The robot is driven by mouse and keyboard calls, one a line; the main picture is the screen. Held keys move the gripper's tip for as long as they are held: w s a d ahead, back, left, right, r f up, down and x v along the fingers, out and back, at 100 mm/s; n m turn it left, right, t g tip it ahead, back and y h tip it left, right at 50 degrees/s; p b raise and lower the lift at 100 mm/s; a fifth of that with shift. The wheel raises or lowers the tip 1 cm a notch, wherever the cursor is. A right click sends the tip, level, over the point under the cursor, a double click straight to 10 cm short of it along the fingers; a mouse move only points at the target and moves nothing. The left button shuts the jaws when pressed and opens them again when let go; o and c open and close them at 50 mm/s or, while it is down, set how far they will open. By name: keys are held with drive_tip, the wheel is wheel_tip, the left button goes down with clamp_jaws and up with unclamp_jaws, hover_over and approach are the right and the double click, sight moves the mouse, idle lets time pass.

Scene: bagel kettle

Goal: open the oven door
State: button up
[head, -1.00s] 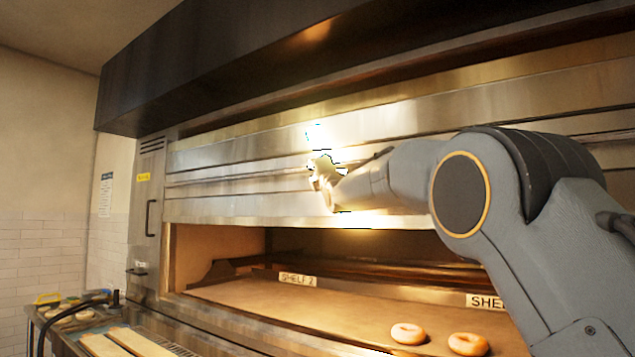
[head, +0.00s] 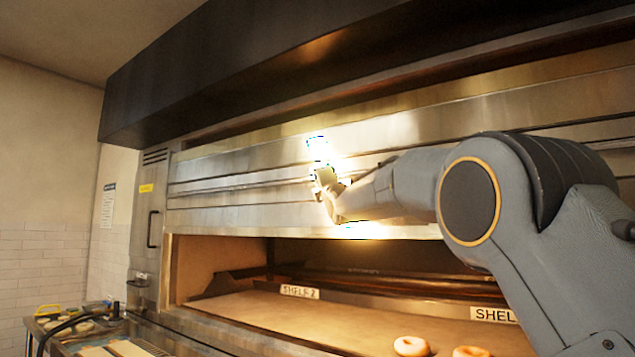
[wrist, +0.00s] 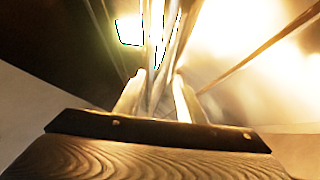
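The oven's long steel front (head: 240,211) spans the head view, with a horizontal rail (head: 230,184) along it. Below its lower edge the baking chamber (head: 345,312) is open to view. My gripper (head: 322,190) is at the steel front, near the rail, under strong glare. In the wrist view my two fingers (wrist: 158,98) stand apart. Bright metal strips (wrist: 165,45) run away beyond and between them. Glare hides whether the fingers touch the rail.
A dark hood (head: 240,75) overhangs the front. A side counter (head: 75,346) with trays stands at lower left.

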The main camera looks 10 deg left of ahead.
drive_tip(key=b+v, duration=0.3)
drive_tip(key=v, duration=0.4)
drive_tip(key=shift+f, duration=0.1)
idle(0.5)
